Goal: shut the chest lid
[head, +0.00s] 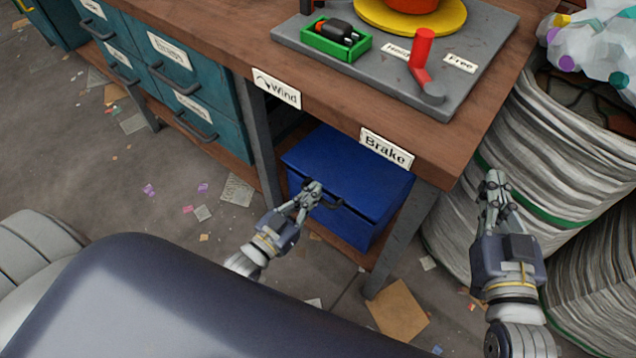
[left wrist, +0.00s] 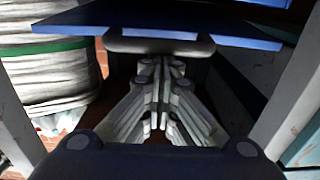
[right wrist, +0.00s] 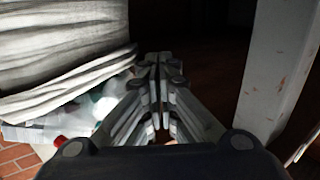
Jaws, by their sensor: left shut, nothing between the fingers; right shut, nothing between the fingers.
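The blue chest (head: 345,165) stands under the workbench. Its lid looks flat and close to level over the body in the head view; I cannot tell whether a small gap is left at the front. My left gripper (head: 315,188) is shut and empty, at the chest's front by the dark handle, hiding part of the front face. In the left wrist view the blue lid's edge (left wrist: 75,18) and a grey handle (left wrist: 160,43) show just beyond the fingertips; contact is unclear. My right gripper (head: 494,178) is shut and empty, right of the bench, before the striped sacks.
The wooden bench (head: 215,40) overhangs the chest, with "Wind" and "Brake" labels and grey legs (head: 400,245) on either side. Large striped sacks (head: 540,150) crowd the right. Teal drawers (head: 175,60) stand at left. Paper scraps lie on the floor.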

